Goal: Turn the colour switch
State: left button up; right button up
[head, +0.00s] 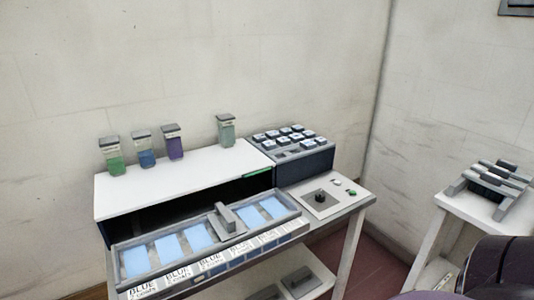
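A black rotary knob (320,195), which looks like the colour switch, sits on a square light plate on the control panel (335,206) at the right end of the bench. The way its pointer faces is too small to tell. Small buttons (345,186), one of them green, sit behind and right of the knob. Neither of my grippers shows in the head view. A dark rounded part, probably of my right arm, fills the lower right corner, well apart from the knob.
A white tunnel housing (185,180) carries several coloured bottles (145,155). A tray (118,278) with light blue panels, labelled "BLUE", sits in front. A block of keys (290,145) stands behind the panel. A white stand (460,210) holds grey blocks at right.

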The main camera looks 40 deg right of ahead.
aim_at(319, 196)
jog(key=z, duration=1.9)
